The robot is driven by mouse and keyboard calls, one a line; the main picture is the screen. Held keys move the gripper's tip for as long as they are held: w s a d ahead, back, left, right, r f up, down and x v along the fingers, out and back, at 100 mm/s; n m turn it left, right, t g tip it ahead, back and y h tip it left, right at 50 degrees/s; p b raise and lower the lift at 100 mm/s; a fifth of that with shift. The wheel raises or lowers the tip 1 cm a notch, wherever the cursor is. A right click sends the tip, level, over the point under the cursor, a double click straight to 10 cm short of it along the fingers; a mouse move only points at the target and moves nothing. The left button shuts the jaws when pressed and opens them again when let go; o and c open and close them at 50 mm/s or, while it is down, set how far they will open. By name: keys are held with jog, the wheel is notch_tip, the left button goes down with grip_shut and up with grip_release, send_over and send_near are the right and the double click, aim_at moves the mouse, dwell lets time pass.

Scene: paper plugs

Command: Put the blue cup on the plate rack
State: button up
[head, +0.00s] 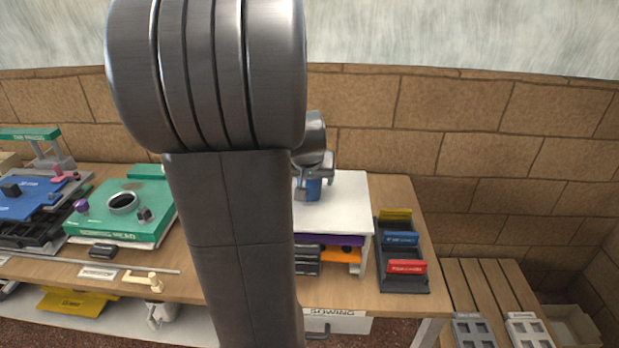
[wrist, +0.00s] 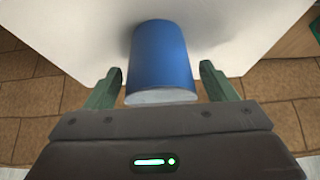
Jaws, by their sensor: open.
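The blue cup (head: 313,189) is on the white top of a small stand (head: 345,205) in the head view, partly hidden by my gripper. In the wrist view the blue cup (wrist: 160,60) shows its curved side and pale end between my fingers. My gripper (wrist: 161,72) is open, with one green finger on each side of the cup and a gap on both sides. In the head view my gripper (head: 314,178) is at the cup. No label marks a plate rack; a dark rack (head: 404,284) holding yellow, blue and red plates stands right of the white stand.
Purple and orange pieces sit under the stand's top. A green machine (head: 105,232) and a blue one (head: 30,203) are on the left of the wooden table (head: 410,190). A brick wall (head: 400,120) is behind. My arm hides the middle.

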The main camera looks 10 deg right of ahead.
jog(key=shift+r, duration=0.3)
jog(key=v, duration=1.2)
jog(key=shift+f, duration=0.1)
